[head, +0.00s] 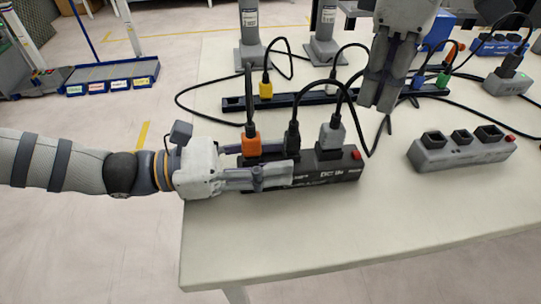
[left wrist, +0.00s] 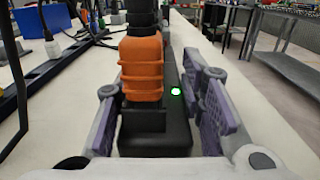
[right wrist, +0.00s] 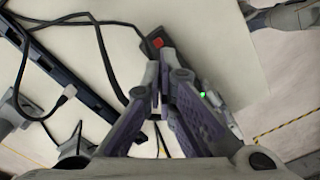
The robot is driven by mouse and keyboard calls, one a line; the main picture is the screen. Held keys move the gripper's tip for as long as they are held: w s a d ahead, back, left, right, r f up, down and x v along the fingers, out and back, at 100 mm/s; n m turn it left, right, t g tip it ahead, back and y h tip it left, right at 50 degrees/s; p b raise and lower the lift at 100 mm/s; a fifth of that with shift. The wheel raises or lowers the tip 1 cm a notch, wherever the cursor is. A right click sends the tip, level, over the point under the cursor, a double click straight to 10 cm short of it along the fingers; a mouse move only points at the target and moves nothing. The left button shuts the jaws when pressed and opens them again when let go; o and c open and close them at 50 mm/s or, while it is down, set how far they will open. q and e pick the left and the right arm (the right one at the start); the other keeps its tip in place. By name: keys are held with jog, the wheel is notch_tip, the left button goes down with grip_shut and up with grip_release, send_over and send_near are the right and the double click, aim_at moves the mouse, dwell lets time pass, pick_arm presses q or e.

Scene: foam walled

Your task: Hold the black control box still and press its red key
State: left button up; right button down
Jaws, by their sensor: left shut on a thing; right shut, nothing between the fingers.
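The black control box (head: 335,170) lies on the white table with its red key (head: 356,155) at the right end. An orange plug (head: 250,143), a black plug and a grey plug stand in its top. My left gripper (head: 278,168) is shut on the box, one finger along each long side, as the left wrist view also shows with the box (left wrist: 160,145) between the fingers.
A long dark strip (head: 313,97) with cables lies behind the box. A grey socket block (head: 465,150) with its own red button stands at the right. Black cables loop between the plugs and near my right gripper. The table's front part is clear.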

jog(key=n+y, duration=0.3)
jog(key=n, duration=0.3)
jog(key=r+n+g+y, duration=0.1)
jog(key=n+y, duration=0.2)
jog(key=n, duration=0.3)
jog(key=n+g+y, duration=0.1)
jog(key=n+y, duration=0.1)
jog(key=n, duration=0.4)
jog(key=shift+s+d+r+n+y, duration=0.2)
jog(key=shift+s+r+n+y, duration=0.1)
jog(key=shift+y, duration=0.1)
jog(key=shift+f, duration=0.1)
send_over(359, 161)
jog(key=shift+f, duration=4.35)
